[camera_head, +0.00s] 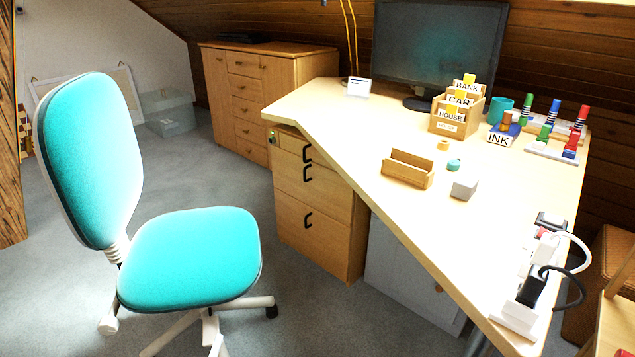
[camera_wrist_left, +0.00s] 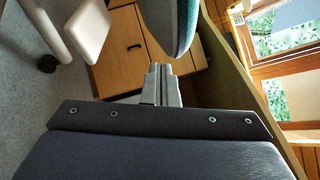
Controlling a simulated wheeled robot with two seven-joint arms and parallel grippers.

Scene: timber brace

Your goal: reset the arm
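My left gripper (camera_wrist_left: 163,72) shows in the left wrist view. Its two grey fingers stand side by side with no visible gap, and nothing shows between them. Behind the fingers are a wooden drawer front (camera_wrist_left: 140,50) and the teal edge of a chair part (camera_wrist_left: 172,22). I cannot make out either gripper in the head view. My right gripper is in neither view.
A teal office chair (camera_head: 190,260) stands left of the desk (camera_head: 340,125). The desk holds a monitor (camera_head: 440,50), a card sorter (camera_head: 457,115), a wooden holder (camera_head: 407,170), stamps and a power strip (camera_head: 520,312). A drawer cabinet (camera_head: 310,215) stands under it. The desk's middle is mostly clear.

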